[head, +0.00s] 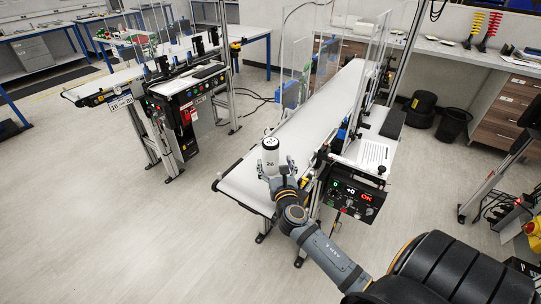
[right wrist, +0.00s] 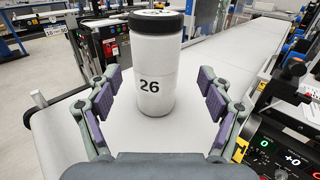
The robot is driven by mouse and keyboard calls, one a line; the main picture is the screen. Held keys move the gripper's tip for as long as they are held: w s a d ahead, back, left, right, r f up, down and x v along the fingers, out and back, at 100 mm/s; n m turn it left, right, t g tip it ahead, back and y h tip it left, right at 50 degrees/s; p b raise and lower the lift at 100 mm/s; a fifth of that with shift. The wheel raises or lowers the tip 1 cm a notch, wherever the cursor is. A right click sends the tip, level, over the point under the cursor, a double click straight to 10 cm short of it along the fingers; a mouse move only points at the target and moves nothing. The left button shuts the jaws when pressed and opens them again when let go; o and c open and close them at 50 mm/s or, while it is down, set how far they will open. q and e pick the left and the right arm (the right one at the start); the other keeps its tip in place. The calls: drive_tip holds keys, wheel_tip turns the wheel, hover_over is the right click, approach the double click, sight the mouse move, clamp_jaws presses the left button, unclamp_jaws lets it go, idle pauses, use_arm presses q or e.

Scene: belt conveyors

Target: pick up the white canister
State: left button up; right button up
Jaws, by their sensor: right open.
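A white canister (head: 270,158) with a dark lid stands upright near the front end of the right-hand conveyor belt (head: 310,125). In the right wrist view the canister (right wrist: 156,75) bears the number 26 and stands on the white belt (right wrist: 235,62). My right gripper (head: 277,172) is at the canister in the head view. In the right wrist view the right gripper (right wrist: 160,82) is open, with one purple-padded finger on each side of the canister and a visible gap to both. My left gripper is not in view.
A control box (head: 353,197) with a lit display is at the right side of the belt's front end. Clear panels (head: 330,50) stand along the belt farther back. A second conveyor (head: 150,80) stands to the left. Open floor (head: 110,230) lies at front left.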

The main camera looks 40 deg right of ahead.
drive_tip(key=shift+w+d+r+p, duration=0.1)
drive_tip(key=shift+w+r+p, duration=0.25)
drive_tip(key=shift+w, duration=0.2)
drive_tip(key=shift+w+d+r+p, duration=0.1)
drive_tip(key=shift+w+r+p, duration=0.15)
drive_tip(key=shift+w, duration=0.3)
drive_tip(key=shift+w+d+f, duration=0.2)
drive_tip(key=shift+w+d, duration=0.05)
drive_tip(key=shift+w, duration=0.35)
drive_tip(key=shift+w+d+f, duration=0.2)
drive_tip(key=shift+w, duration=0.4)
drive_tip(key=shift+s+r, duration=0.1)
drive_tip(key=shift+s, duration=0.1)
drive_tip(key=c, duration=1.6)
wheel_tip(320, 180, up, 10)
drive_tip(key=p, duration=0.3)
drive_tip(key=shift+w, duration=0.1)
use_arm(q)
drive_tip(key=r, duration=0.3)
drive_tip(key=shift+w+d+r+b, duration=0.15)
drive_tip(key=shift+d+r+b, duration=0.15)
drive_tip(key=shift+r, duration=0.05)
use_arm(e)
wheel_tip(320, 180, up, 18)
hover_over(272, 159)
drive_tip(key=x, duration=0.3)
